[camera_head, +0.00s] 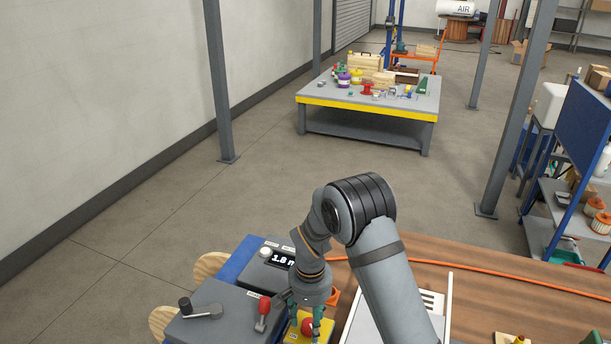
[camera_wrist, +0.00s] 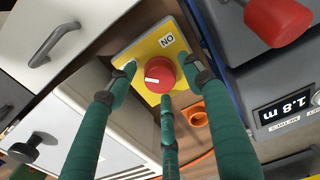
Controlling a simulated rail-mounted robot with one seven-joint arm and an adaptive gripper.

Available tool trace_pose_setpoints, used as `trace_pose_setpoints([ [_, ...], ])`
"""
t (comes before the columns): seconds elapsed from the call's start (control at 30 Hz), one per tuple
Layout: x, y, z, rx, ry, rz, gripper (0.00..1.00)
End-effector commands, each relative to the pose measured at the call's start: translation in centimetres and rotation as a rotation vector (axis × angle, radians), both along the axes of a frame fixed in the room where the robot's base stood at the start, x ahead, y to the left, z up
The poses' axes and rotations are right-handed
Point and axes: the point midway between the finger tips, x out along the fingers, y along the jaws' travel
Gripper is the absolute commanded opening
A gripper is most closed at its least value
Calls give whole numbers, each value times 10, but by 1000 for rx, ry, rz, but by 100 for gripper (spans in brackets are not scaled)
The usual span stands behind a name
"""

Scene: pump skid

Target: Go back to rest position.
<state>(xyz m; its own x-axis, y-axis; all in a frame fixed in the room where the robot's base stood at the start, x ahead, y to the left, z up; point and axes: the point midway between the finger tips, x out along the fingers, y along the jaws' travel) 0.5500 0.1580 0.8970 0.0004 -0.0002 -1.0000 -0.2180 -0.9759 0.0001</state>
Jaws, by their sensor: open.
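My gripper (camera_head: 305,318) points down at the bottom middle of the head view, over the work table. Its teal fingers are spread open, with nothing seen held between them. Below them is a yellow switch box (camera_head: 325,328) with a red rotary knob (camera_head: 308,326).
A grey panel with a display (camera_head: 282,260) reading 1.8 m, a red-handled lever (camera_head: 263,310) and a black crank (camera_head: 200,309) stand left of my gripper. An orange ring (camera_wrist: 196,116) lies near the box. An orange hose (camera_head: 450,264) crosses the wooden table. Air above is clear.

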Motion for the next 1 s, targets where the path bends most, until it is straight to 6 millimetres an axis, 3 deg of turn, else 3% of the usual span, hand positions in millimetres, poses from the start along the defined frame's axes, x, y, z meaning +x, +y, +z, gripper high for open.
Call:
trace_pose_setpoints([
  [0.17,1,1,5,2,-4,-161,51],
  [0.43,1,0,31,1,-1,-156,51],
  [1.0,2,-5,42,-2,5,-176,51],
])
